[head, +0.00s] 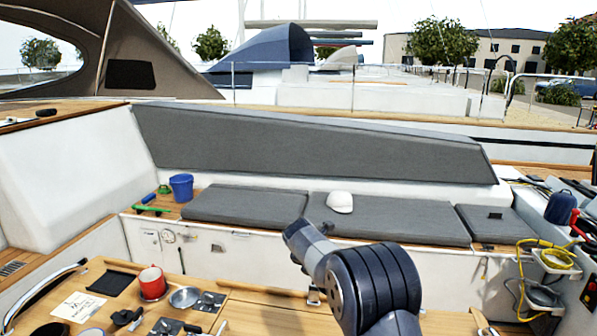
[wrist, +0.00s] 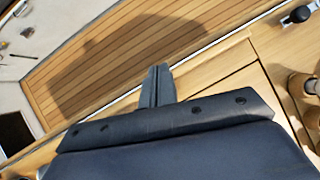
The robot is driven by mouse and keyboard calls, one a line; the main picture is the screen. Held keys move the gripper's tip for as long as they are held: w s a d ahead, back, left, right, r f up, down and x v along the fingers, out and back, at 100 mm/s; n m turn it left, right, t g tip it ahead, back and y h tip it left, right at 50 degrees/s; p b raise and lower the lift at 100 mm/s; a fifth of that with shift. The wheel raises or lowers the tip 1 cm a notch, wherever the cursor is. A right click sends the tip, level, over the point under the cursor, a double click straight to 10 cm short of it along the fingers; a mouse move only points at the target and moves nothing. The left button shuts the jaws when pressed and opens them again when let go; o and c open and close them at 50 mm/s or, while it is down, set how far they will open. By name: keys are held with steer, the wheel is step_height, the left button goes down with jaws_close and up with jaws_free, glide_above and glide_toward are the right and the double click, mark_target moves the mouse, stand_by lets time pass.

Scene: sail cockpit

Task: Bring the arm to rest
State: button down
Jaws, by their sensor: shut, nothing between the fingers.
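My gripper (wrist: 158,75) shows in the wrist view with its two dark fingers together and nothing between them. It is over the edge of a light wooden surface, with the slatted teak floor (wrist: 130,45) beyond and below. In the head view my dark arm rises from the bottom edge, right of the middle, and bends to the left in front of the bench. I cannot make out the fingers in that view.
A yellow hose (head: 527,262) hangs at right.

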steer(key=s+a+f+t+b, duration=0.1)
steer(key=s+b, duration=0.1)
steer(key=s+a+f+t+b, duration=0.1)
steer(key=s+f+t+b, duration=0.1)
steer(key=s, duration=0.1)
steer(key=s+a+f+n+t+b, duration=0.1)
steer(key=s+b, duration=0.1)
steer(key=s, duration=0.1)
steer(key=shift+s+a+f+t+y, duration=0.1)
steer(key=shift+a+f+t+y, duration=0.2)
steer(key=shift+f, duration=0.1)
steer(key=shift+s+f+b, duration=0.4)
steer(key=shift+b, duration=0.25)
